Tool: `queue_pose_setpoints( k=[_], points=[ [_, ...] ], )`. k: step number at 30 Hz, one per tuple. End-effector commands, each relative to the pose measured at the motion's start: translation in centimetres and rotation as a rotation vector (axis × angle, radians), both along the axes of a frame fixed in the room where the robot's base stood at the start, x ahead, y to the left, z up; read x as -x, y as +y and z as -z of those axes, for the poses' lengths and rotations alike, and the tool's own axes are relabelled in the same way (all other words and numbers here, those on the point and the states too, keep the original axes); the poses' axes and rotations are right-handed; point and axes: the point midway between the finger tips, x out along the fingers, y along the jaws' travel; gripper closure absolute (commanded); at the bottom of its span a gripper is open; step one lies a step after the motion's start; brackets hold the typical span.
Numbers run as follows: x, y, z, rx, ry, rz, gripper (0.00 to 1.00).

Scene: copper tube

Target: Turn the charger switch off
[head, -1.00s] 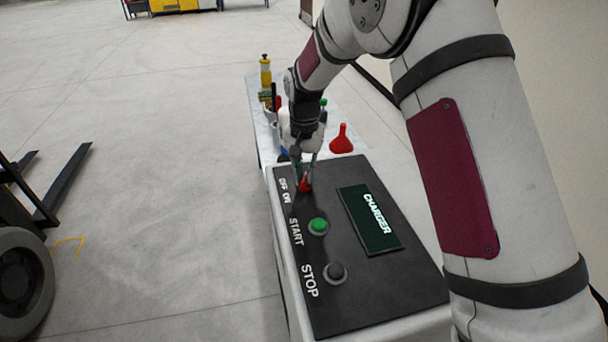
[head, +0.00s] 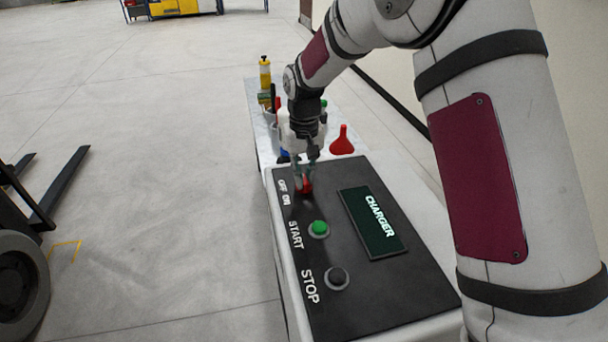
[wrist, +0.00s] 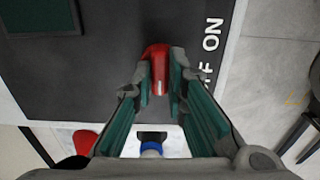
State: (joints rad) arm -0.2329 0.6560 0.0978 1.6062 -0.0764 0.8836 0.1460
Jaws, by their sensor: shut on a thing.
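The charger (head: 355,291) is a box with a black sloping top, a dark green display marked CHARGER, a green START button (head: 318,228) and a dark STOP button (head: 337,277). The red switch (head: 306,187) sits at the far end of the panel beside the OFF ON lettering. In the wrist view the red switch (wrist: 157,58) stands between my fingertips. My gripper (head: 303,177) is shut on it; it also shows in the wrist view (wrist: 160,85). The fingers partly hide the switch, and its exact setting is hard to tell.
Behind the charger is a light table (head: 262,133) with a red funnel (head: 342,141), a yellow bottle (head: 265,73) and other items. A forklift (head: 25,260) stands at the left. The floor between it and the charger is clear.

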Motion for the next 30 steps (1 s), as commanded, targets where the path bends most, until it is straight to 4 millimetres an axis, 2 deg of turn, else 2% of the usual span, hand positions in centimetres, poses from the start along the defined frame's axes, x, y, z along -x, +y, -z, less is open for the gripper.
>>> queue_pose_setpoints(
  k=[9,10,12,23,26,30],
  points=[
    [0.0,0.0,-0.1,0.001,-0.002,-0.005,1.00],
    [-0.1,0.0,-0.1,0.001,-0.002,-0.005,0.82],
    [0.0,0.0,-0.1,0.001,-0.002,-0.004,0.67],
    [0.0,0.0,-0.3,0.001,-0.002,-0.002,0.67],
    [-0.1,0.0,-1.2,-0.001,-0.004,-0.002,0.67],
    [-0.1,0.0,-3.7,0.000,-0.006,-0.002,0.67]
  ],
)
